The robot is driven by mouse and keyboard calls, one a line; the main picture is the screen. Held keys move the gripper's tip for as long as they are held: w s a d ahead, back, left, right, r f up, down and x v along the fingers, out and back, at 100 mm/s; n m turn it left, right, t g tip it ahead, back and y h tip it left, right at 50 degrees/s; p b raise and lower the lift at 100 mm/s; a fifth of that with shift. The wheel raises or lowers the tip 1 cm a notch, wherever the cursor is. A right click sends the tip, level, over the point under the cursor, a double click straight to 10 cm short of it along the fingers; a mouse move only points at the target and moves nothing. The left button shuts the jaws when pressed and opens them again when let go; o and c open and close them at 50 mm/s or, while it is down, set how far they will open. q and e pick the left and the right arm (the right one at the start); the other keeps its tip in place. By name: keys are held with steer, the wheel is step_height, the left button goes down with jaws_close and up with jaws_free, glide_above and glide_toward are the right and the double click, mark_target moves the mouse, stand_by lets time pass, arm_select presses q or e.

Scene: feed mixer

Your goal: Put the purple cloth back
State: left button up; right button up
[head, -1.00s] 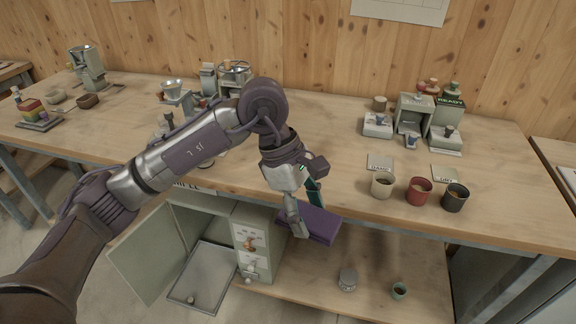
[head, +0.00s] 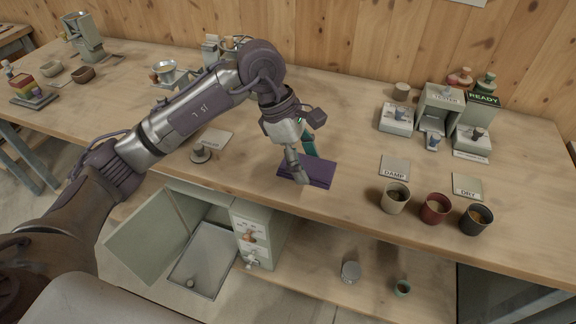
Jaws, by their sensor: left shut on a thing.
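The purple cloth (head: 318,172) is a folded flat rectangle at the front middle of the wooden bench top (head: 345,140). My left gripper (head: 298,173) is shut on its left part, with the fingers pointing down. The cloth looks level and is at or just above the bench surface; I cannot tell whether it touches. A teal finger part shows behind the gripper. My right gripper is not in view.
A DAMP card (head: 394,168), beige cup (head: 395,198), red cup (head: 434,208) and dark cup (head: 476,219) stand to the right. Below, an open cabinet door (head: 150,238) sticks out. Bench around the cloth is clear.

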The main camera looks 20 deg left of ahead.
arm_select(q)
steer(key=w+a+f, duration=0.2)
steer(key=a, duration=0.1)
steer(key=w+a+f, duration=0.1)
steer(key=shift+w+a+f+p, duration=0.1)
steer(key=shift+a+f+p, duration=0.1)
steer(key=shift+a+p, duration=0.15)
step_height(320, 180, down, 4)
steer(key=shift+r+p, duration=0.25)
steer(key=shift+p, duration=0.2)
steer(key=shift+f, duration=0.3)
steer(key=shift+f, duration=0.2)
steer(key=o, duration=1.3)
steer(key=shift+c, duration=0.2)
steer(key=shift+r, duration=0.15)
